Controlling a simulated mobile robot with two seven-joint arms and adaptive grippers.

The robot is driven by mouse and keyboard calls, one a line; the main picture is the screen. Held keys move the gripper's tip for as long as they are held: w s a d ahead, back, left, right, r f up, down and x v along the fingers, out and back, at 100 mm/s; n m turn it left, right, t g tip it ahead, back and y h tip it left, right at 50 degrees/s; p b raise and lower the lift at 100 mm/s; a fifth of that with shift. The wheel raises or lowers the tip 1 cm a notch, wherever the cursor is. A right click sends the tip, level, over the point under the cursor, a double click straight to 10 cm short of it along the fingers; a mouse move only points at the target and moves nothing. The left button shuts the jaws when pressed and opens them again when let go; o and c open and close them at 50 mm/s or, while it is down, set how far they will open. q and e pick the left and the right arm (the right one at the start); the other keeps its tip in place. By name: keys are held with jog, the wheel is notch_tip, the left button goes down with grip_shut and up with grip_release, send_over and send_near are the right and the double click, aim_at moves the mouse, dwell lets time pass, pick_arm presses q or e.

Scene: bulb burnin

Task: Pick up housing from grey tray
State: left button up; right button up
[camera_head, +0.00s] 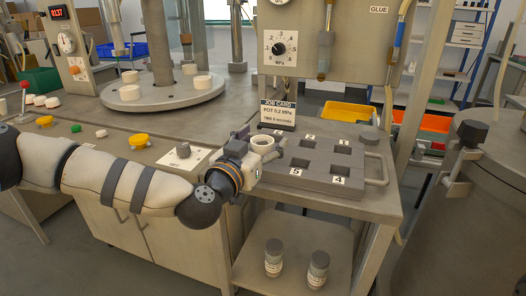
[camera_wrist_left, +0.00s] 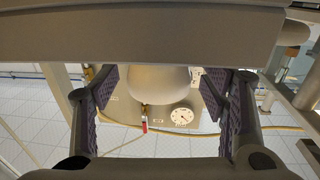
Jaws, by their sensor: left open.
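The grey tray (camera_head: 318,183) has numbered square pockets and sits on the metal table right of centre. A white, cup-like housing (camera_head: 263,140) with an open round top stands at its left end, level with the upper row. My left gripper (camera_head: 258,157) is at the housing, coming from the left, and partly hides its lower part. In the left wrist view, the pale rounded housing (camera_wrist_left: 158,84) is between the two open fingers, with a gap on each side. The housing's base is hidden. My right gripper is not in view.
A job card (camera_head: 278,114) stands behind the tray. A dark round cap (camera_head: 369,137) is at its back right corner, near the tray handle (camera_head: 379,168). Two dark-lidded jars (camera_head: 273,258) (camera_head: 317,269) stand on the lower shelf. A pressure-dial panel (camera_head: 281,47) rises behind.

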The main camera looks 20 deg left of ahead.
pick_arm(q)
jog(key=c, duration=1.1)
jog(key=shift+o, duration=0.2)
